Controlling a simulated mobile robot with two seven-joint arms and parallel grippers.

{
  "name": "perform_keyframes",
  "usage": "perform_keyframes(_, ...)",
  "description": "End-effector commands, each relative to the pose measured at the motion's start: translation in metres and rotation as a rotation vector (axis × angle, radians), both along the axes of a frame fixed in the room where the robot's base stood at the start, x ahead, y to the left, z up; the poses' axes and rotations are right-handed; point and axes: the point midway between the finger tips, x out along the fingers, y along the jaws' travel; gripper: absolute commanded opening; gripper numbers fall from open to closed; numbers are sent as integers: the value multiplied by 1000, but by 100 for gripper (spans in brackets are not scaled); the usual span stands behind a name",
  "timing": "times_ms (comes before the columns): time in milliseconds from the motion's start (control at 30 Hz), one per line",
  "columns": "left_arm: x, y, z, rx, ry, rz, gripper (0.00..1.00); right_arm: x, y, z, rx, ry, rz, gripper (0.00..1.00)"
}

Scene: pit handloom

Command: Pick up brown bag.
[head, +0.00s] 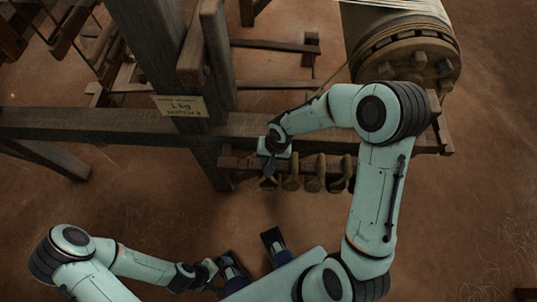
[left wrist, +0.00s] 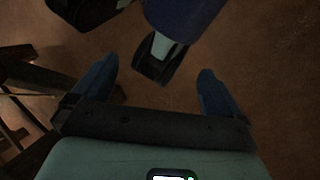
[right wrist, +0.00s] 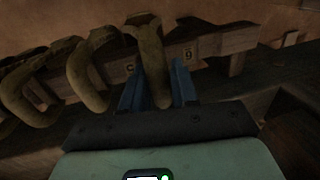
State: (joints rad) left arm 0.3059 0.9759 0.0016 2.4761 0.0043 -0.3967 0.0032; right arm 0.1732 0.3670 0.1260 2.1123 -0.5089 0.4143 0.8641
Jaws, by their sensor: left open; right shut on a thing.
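Several brown bags hang in a row from a wooden rail below the loom beam. My right gripper (head: 269,168) is at the left end of the row in the head view. In the right wrist view, its blue fingers (right wrist: 157,85) are shut on a long brown bag (right wrist: 152,62), one finger on each side. The bag's top is still at the rail. Other brown bags (head: 313,181) hang beside it, and they show as curved shapes (right wrist: 88,75) in the right wrist view. My left gripper (head: 214,272) is low at the bottom of the head view, open and empty.
The wooden rail (right wrist: 215,48) has small marked tags. A dark upright post (head: 160,55) carries a paper label (head: 180,106) reading "1 kg". A long beam (head: 90,122) crosses the view. A roller (head: 405,45) stands at upper right. Bare floor (head: 130,205) lies at lower left.

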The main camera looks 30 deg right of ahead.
Motion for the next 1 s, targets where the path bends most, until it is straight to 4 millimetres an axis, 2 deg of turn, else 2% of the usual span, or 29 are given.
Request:
perform_keyframes(167, 1, 0, -4, 1, -6, 1, 100, -16, 12, 1, 1, -8, 4, 0)
perform_keyframes(600, 10, 0, -26, 5, -39, 8, 100, -82, 53, 0, 4, -10, 6, 0)
perform_keyframes(1000, 18, 1, -41, 10, -65, 15, 100, -114, 72, 0, 3, -10, 0, 0)
